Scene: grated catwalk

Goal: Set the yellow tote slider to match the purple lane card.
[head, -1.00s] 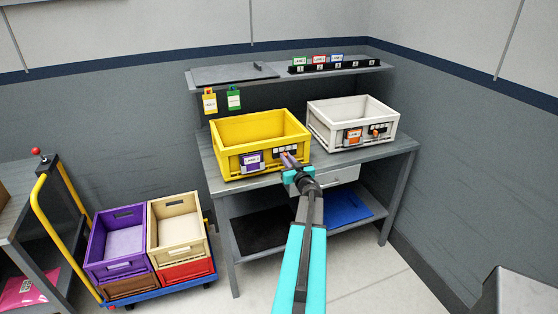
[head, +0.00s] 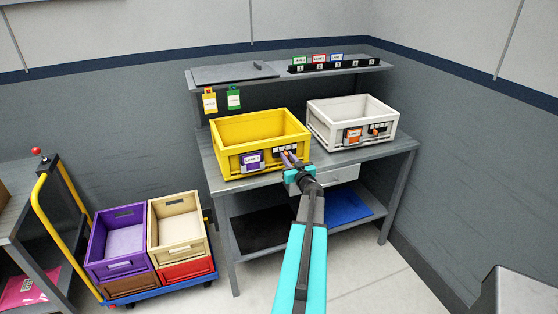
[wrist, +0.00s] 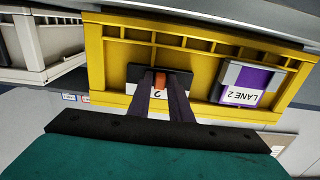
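The yellow tote (head: 236,163) stands on the bench's left part. Its front bears a purple card (head: 252,159) marked LANE 2, which shows upside down in the wrist view (wrist: 246,85). Beside the card is a dark slider panel with pale number labels (head: 286,149). In the wrist view the slider's orange knob (wrist: 159,80) sits between the two dark fingertips of my gripper (wrist: 160,88), with little or no gap. A figure 2 shows on the white label by the knob. The other labels are hidden or unreadable there.
A white tote (head: 376,117) with an orange card stands to the right on the bench (head: 350,157). A shelf (head: 350,67) with small lane cards is above. Yellow and green tags (head: 234,98) hang from it. A trolley with crates (head: 118,267) is at left.

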